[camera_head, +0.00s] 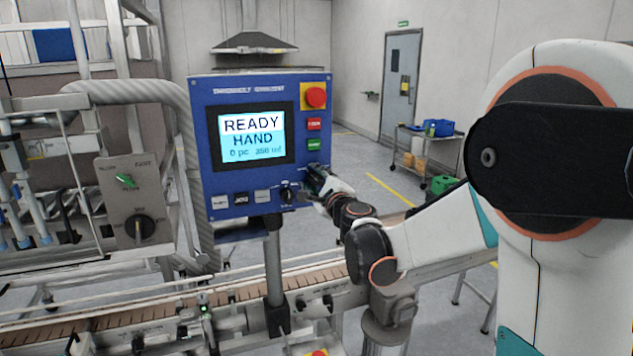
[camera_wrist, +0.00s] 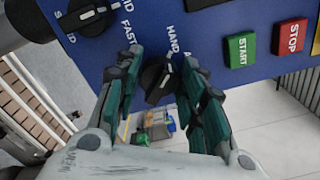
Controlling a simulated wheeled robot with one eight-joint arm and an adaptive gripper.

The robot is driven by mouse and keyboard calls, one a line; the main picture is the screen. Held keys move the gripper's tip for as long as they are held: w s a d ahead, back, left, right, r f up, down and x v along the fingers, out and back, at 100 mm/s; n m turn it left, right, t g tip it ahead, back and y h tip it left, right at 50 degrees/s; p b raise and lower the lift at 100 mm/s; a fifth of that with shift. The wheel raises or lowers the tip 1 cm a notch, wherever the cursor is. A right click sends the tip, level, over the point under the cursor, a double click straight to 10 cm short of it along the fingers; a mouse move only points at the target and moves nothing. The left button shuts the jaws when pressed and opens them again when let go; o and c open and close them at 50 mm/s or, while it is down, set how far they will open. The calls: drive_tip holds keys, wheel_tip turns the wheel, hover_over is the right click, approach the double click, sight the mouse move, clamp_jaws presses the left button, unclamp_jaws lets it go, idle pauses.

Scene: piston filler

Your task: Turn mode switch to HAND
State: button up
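The blue control panel (camera_head: 222,190) carries a screen (camera_head: 252,137) that reads READY, HAND and 0 pc. In the wrist view the mode switch (camera_wrist: 155,76) is a black rotary knob on the panel, with the label HAND above it and a partly covered label starting with A to its right. My gripper (camera_wrist: 162,62) is open, with one green-padded finger on each side of the knob; whether either finger touches it is unclear. In the head view my gripper (camera_head: 318,182) is at the panel's lower right corner and hides the mode switch.
Another black knob (camera_wrist: 86,16), by the word FAST, is left of my fingers. The green START button (camera_wrist: 241,49) and red STOP button (camera_wrist: 291,36) are to the right. A red emergency button (camera_head: 314,95) is higher up. A conveyor (camera_head: 130,318) runs below the panel.

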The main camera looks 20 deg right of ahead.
drive_tip(key=shift+o, duration=0.9)
drive_tip(key=s, duration=1.2)
drive_tip(key=shift+s, duration=0.1)
